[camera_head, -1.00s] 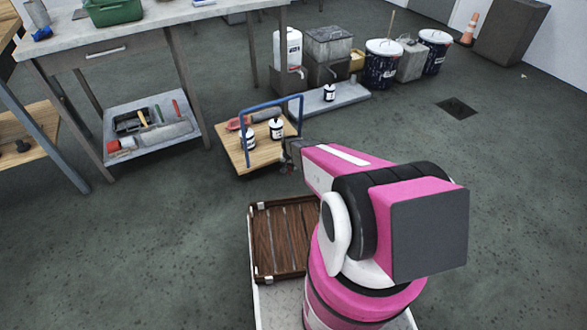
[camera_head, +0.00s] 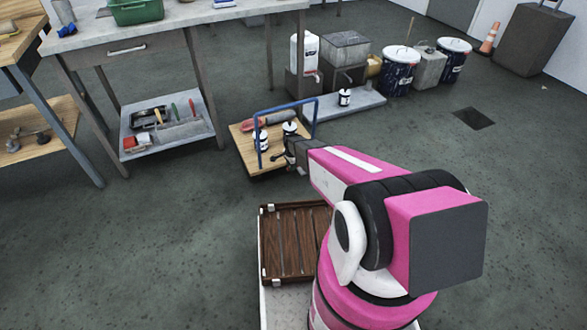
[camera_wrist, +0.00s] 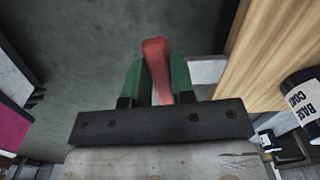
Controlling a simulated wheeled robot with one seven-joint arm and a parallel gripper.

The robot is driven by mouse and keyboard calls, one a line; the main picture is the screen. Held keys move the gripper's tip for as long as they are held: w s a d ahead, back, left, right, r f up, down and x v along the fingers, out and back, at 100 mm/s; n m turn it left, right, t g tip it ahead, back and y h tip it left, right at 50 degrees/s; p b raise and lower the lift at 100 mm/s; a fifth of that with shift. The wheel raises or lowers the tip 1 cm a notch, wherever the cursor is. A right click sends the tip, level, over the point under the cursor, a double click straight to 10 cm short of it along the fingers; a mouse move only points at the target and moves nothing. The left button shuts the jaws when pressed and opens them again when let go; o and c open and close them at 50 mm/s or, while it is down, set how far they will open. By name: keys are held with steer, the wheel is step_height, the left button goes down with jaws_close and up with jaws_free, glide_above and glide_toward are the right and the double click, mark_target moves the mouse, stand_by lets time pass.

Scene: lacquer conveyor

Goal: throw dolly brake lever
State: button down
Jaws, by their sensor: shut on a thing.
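The dolly (camera_head: 246,147) is a low wooden platform with a blue tube handle (camera_head: 316,112), standing on the floor ahead. My gripper (camera_head: 287,154) is at the dolly's near right edge in the head view. In the wrist view my gripper (camera_wrist: 160,80) has its green fingers shut on a red lever (camera_wrist: 156,58), one finger on each side. The lever's lower end is hidden behind the dark gripper bar. The dolly's wooden deck (camera_wrist: 272,45) shows at the right of the wrist view. The lever cannot be made out in the head view.
Small cans (camera_head: 262,140) stand on the dolly; one labelled BASE COAT (camera_wrist: 301,98) is close to my gripper. A workbench (camera_head: 185,14) is behind left. Large buckets (camera_head: 399,72) stand behind right. A slatted brown crate (camera_head: 290,243) is near my base. Floor at right is open.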

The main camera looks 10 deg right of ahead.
steer(key=shift+w+a+m, duration=0.15)
steer(key=shift+w+m, duration=0.25)
steer(key=shift+m, duration=0.2)
steer(key=c, duration=1)
jaws_free()
steer(key=shift+o, duration=0.2)
steer(key=shift+r, duration=0.15)
step_height(320, 180, up, 11)
steer(key=shift+f, duration=0.2)
steer(key=s+d+r+n, duration=0.4)
steer(key=s+r+n, duration=0.3)
steer(key=s+r, duration=0.6)
steer(key=s+d+r+n, duration=0.4)
steer(key=s+r+n, duration=0.3)
steer(key=s+r, duration=0.6)
steer(key=shift+s+d, duration=0.4)
steer(key=shift+s, duration=0.05)
